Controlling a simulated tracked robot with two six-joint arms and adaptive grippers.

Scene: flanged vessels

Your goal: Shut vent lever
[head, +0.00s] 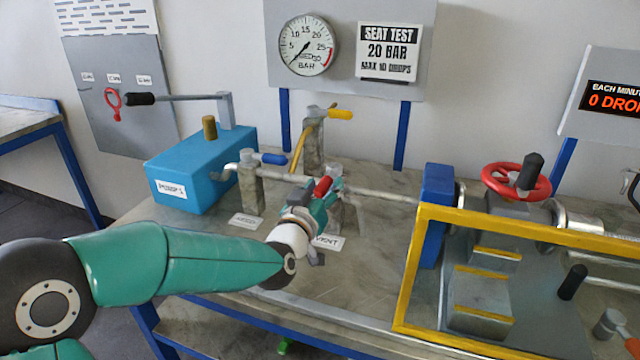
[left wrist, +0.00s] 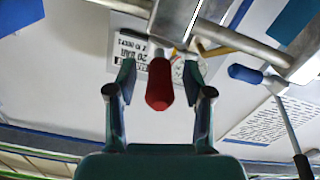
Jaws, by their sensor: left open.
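The vent lever has a red handle (head: 322,186) on a grey valve post behind the VENT label (head: 328,242). In the left wrist view the red handle (left wrist: 159,88) points toward me, between my two fingertips. My left gripper (head: 325,197) is at the lever in the head view and covers much of the valve body. In the left wrist view my left gripper (left wrist: 159,82) is open, with one finger on each side of the handle and a gap visible on both sides. I do not make out my right gripper.
A blue-handled valve (head: 272,158) stands just left of the vent valve, and a yellow-handled one (head: 340,114) behind it. A blue pump box (head: 200,170) is at left. A yellow-framed guard (head: 408,280) and red handwheel (head: 515,181) are at right.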

